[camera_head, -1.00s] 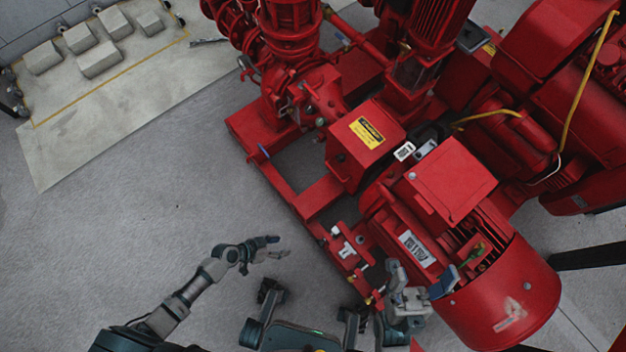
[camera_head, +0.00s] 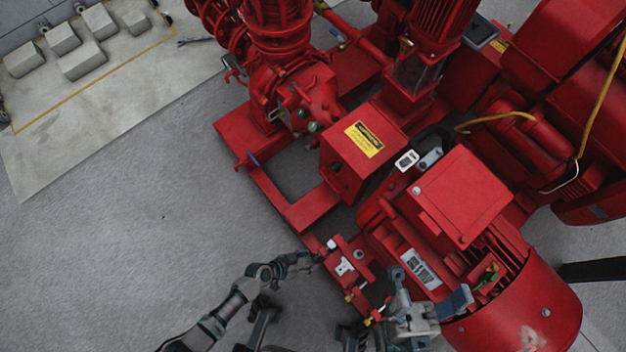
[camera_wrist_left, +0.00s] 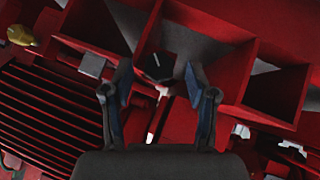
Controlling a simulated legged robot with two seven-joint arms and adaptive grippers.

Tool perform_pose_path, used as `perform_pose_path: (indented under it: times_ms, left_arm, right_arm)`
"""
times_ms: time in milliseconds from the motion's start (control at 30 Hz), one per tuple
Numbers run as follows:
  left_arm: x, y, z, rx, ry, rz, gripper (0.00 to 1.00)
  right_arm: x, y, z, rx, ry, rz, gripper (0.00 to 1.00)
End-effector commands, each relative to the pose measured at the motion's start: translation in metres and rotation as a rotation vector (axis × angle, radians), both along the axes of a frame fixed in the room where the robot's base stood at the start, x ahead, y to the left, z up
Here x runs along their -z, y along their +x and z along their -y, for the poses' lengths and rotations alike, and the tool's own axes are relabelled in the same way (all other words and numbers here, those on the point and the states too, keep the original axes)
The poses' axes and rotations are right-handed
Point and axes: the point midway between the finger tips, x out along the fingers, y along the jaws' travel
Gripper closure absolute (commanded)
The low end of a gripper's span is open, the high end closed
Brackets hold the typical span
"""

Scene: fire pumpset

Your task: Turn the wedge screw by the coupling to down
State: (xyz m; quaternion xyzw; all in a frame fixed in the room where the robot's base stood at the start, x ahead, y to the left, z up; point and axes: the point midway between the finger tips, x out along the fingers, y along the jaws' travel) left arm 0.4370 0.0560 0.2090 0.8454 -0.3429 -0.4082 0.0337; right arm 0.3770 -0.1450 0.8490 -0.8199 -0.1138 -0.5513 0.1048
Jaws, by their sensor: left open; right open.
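The red coupling guard (camera_head: 363,148) with a yellow label stands in the middle of the pumpset in the head view. A dark angular screw-like piece (camera_wrist_left: 157,66) with a thin light mark shows in the left wrist view, ahead of and between the fingertips. I cannot tell for certain that it is the wedge screw. My left gripper (camera_head: 309,259) is beside the red base frame's small fittings; in its wrist view the left gripper (camera_wrist_left: 157,80) is open and empty, with blue finger pads apart. My right gripper (camera_head: 432,292) is beside the red motor, its fingers partly hidden.
The red motor (camera_head: 525,290) and its junction box (camera_head: 461,194) stand close on the right. A small pale fitting (camera_head: 344,266) sits on the base frame (camera_head: 275,192). Grey floor (camera_head: 130,240) is open on the left. Pale blocks (camera_head: 82,60) lie at the far left.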

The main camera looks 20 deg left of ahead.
Motion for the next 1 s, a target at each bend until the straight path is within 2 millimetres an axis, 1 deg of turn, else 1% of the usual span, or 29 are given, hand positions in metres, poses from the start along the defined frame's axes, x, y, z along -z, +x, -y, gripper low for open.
perform_pose_path:
  times_ms: [33, 100, 333, 433, 467, 500, 567, 600, 667, 700, 1000]
  left_arm:
    - [0.0067, 0.0009, 0.0034, 0.0, 0.0, -0.004, 0.42]
    - [0.0084, 0.0038, 0.0067, 0.0, 0.0, -0.001, 0.42]
    - [0.0086, 0.0068, 0.0086, 0.0, 0.001, 0.002, 0.42]
    - [0.0084, 0.0068, 0.0086, 0.0, 0.001, 0.002, 0.42]
    - [0.0084, 0.0068, 0.0086, 0.0, 0.001, 0.002, 0.47]
    - [0.0084, 0.0067, 0.0086, 0.0, 0.001, 0.002, 0.57]
    - [0.0085, 0.0066, 0.0085, 0.001, 0.0, 0.002, 0.72]
    - [0.0085, 0.0066, 0.0085, 0.001, 0.0, 0.002, 0.82]
    - [0.0085, 0.0067, 0.0085, 0.0, 0.001, 0.002, 0.97]
    - [0.0086, 0.0067, 0.0084, 0.0, 0.001, 0.002, 1.0]
    - [0.0089, 0.0067, 0.0078, 0.0, -0.001, -0.001, 1.0]
  right_arm:
    - [0.0022, 0.0013, -0.0004, 0.0, 0.0, 0.004, 0.23]
    - [0.0006, 0.0017, -0.0009, 0.0, -0.001, 0.012, 0.23]
    - [-0.0021, 0.0016, -0.0013, -0.001, -0.001, 0.019, 0.23]
    - [-0.0004, 0.0047, -0.0012, 0.0, -0.001, 0.015, 0.23]
    - [-0.0004, 0.0048, -0.0012, 0.0, -0.001, 0.015, 0.23]
    - [-0.0004, 0.0048, -0.0012, 0.0, -0.001, 0.015, 0.23]
    - [-0.0003, 0.0048, -0.0011, 0.0, -0.001, 0.015, 0.23]
    - [-0.0003, 0.0048, -0.0011, 0.0, -0.001, 0.015, 0.23]
    - [-0.0003, 0.0047, -0.001, 0.0, -0.001, 0.015, 0.23]
    - [-0.0003, 0.0047, -0.001, 0.0, -0.001, 0.015, 0.23]
    - [0.0007, 0.0048, -0.001, 0.001, -0.002, 0.013, 0.23]
